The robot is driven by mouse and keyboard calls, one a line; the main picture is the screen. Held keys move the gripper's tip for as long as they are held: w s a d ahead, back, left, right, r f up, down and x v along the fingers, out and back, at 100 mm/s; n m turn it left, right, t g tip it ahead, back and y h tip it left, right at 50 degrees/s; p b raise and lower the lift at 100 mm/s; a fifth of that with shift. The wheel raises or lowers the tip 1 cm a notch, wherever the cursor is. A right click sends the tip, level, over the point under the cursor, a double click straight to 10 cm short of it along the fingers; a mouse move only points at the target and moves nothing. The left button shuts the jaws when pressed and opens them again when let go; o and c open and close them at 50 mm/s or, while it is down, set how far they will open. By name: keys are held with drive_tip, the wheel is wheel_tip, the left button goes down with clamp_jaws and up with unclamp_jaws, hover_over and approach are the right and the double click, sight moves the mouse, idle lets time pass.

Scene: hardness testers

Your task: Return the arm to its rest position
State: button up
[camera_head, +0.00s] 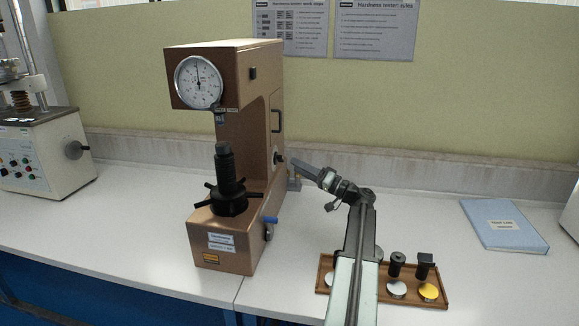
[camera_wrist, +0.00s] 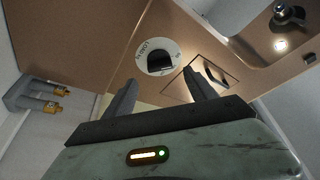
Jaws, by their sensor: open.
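My arm reaches up from the bottom of the head view over the bench. My gripper (camera_head: 300,166) is beside the right side of the brown hardness tester (camera_head: 228,240), near a small knob low on its body. In the wrist view my gripper (camera_wrist: 165,88) is open and empty, its two fingers apart. Between and beyond them is a round white dial with a black knob (camera_wrist: 160,62) on the tester's brown panel. I cannot tell whether the fingers touch the panel.
A wooden tray (camera_head: 436,300) with metal and yellow discs and black fittings lies under my forearm. A blue folder (camera_head: 503,226) lies at the right. Another tester (camera_head: 45,150) stands at the left. Gold-tipped connectors (camera_wrist: 45,97) stick out at the wrist view's left. Bench between tray and folder is clear.

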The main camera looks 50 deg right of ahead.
drive_tip(key=shift+v, duration=1.05)
